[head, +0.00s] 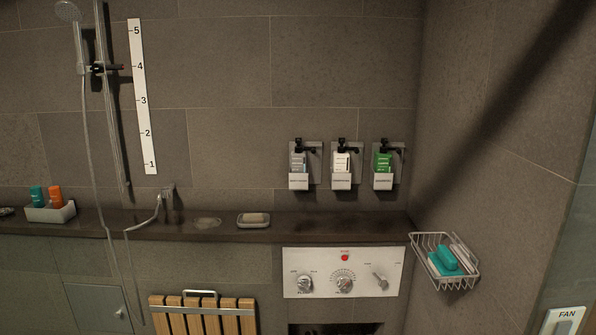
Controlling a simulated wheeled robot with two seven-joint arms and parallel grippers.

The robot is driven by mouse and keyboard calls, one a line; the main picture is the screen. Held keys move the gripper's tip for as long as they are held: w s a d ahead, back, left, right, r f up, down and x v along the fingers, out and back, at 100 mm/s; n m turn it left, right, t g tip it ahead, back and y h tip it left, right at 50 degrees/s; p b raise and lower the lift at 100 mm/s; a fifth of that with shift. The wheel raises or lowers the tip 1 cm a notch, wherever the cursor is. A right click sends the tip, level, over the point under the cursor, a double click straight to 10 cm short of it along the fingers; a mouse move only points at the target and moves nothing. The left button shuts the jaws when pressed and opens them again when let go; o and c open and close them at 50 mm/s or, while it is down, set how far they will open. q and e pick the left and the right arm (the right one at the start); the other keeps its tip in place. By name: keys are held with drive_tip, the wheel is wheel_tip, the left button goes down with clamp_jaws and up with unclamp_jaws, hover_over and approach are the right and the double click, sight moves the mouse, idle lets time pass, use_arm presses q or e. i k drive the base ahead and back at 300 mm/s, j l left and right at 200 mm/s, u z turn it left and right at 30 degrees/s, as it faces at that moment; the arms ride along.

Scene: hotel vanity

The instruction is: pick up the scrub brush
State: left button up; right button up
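A wire basket (416,243) is fixed to the right wall near the corner. In it lie a teal object (446,260) and a pale, long object (463,253) beside it. The teal object may be the scrub brush, but its bristles cannot be made out at this size. The basket's wires cover part of both objects. Neither of my grippers shows in the head view.
A stone ledge (360,227) runs along the back wall, holding a soap dish (254,223) and a bottle tray (50,214). Below are a control panel (322,280) and a slatted wooden seat (201,318). Three dispensers (341,181) hang above. A shower hose (85,150) hangs left.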

sight(442, 262)
drive_tip(key=i, duration=1.6)
drive_tip(key=u, duration=2.4)
drive_tip(key=k+j, duration=0.1)
drive_tip(key=j, duration=0.35)
drive_tip(key=k+j, duration=0.1)
drive_tip(key=j, duration=0.3)
drive_tip(key=k+j, duration=0.1)
drive_tip(key=j, duration=0.35)
drive_tip(key=k+j+u, duration=0.1)
drive_tip(key=j, duration=0.35)
drive_tip(key=k+j, duration=0.15)
drive_tip(key=j, duration=0.25)
drive_tip(key=k+j+z, duration=0.1)
drive_tip(key=j, duration=0.3)
drive_tip(key=k+j, duration=0.25)
drive_tip(key=j, duration=0.15)
drive_tip(key=j+z, duration=0.05)
